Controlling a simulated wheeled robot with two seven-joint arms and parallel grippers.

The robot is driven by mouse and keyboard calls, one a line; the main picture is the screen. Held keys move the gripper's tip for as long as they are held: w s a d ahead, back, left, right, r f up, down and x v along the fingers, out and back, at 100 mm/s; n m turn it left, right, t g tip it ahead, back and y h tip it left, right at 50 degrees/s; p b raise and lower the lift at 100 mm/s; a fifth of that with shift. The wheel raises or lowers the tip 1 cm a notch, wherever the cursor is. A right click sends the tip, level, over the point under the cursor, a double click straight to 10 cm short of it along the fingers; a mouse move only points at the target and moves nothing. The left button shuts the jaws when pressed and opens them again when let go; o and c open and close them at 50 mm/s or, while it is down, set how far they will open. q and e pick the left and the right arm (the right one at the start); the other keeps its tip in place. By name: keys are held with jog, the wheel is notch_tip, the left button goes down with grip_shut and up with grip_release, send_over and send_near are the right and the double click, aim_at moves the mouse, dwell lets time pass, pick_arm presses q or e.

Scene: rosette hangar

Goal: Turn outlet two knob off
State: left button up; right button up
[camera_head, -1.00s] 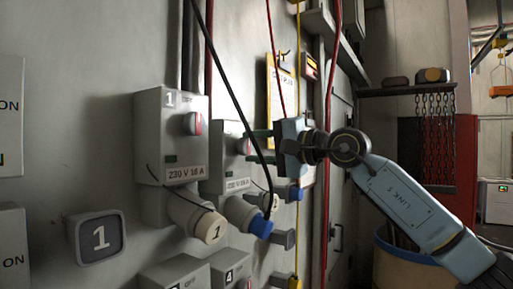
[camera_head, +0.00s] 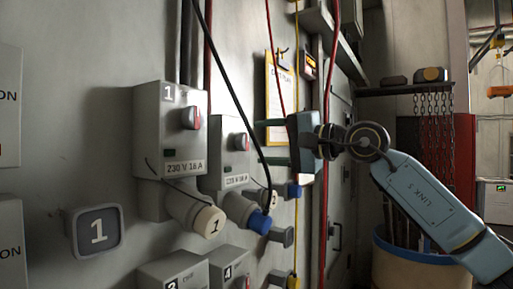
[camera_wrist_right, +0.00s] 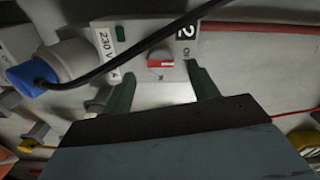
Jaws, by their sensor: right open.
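The outlet two box (camera_head: 223,160) is grey and hangs on the wall behind and right of the outlet one box (camera_head: 160,110). My left gripper is out of view.
A black cable (camera_head: 233,85) hangs across the front of outlet two and crosses the right wrist view. A blue plug (camera_head: 259,222) sits below the box. Red and yellow cables run down the wall. A shelf with chains (camera_head: 435,90) and a barrel (camera_head: 410,262) stand at right.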

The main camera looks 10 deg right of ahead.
jog(key=b+v, duration=0.2)
jog(key=v, duration=0.8)
